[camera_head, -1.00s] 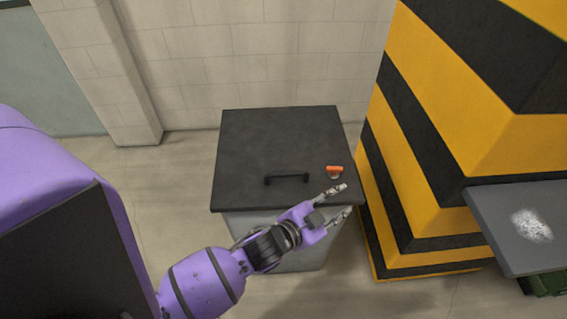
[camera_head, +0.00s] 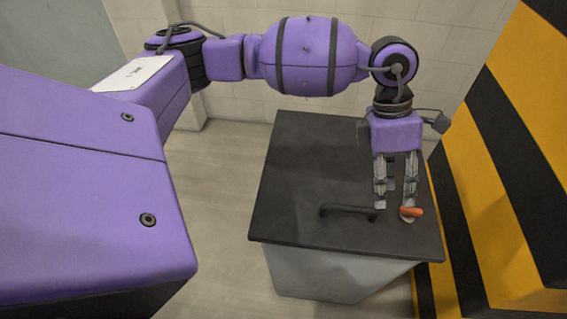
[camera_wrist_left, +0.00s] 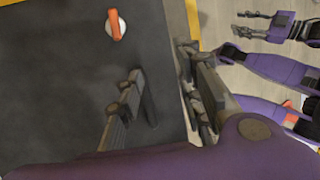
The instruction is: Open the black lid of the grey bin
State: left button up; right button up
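The grey bin (camera_head: 325,273) stands on the floor with its flat black lid (camera_head: 310,160) lying shut on top. A dark bar handle (camera_head: 347,211) sits near the lid's front edge. My left gripper (camera_head: 395,207) is open and empty, pointing down over the front right of the lid. Its fingers are between the handle's right end and a small orange piece on a pale base (camera_head: 415,212). The left wrist view shows the left gripper (camera_wrist_left: 162,80) with its fingers apart over the lid. My right gripper (camera_wrist_left: 245,24) shows there at upper right, fingers apart.
A yellow-and-black striped block (camera_head: 505,170) stands close to the bin's right side. A pale tiled wall (camera_head: 240,20) is behind the bin. The floor (camera_head: 225,170) left of the bin is clear.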

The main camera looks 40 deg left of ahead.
aim_at(353, 206)
pick_arm(q)
jog(key=a+f+y, duration=0.2)
jog(key=a+y, duration=0.1)
jog(key=a, duration=0.3)
jog(key=f, duration=0.2)
jog(key=s+f, duration=0.1)
jog(key=f, duration=0.1)
jog(key=s+f, duration=0.1)
jog(key=f, duration=0.1)
jog(key=shift+d+f, duration=0.2)
jog(key=shift+d, duration=0.05)
jog(key=shift+s+d+f, duration=0.1)
jog(key=shift+f, duration=0.3)
jog(key=shift+c, duration=0.2)
grip_shut()
pick_arm(e)
jog(key=shift+r, duration=0.15)
jog(key=shift+s, duration=0.25)
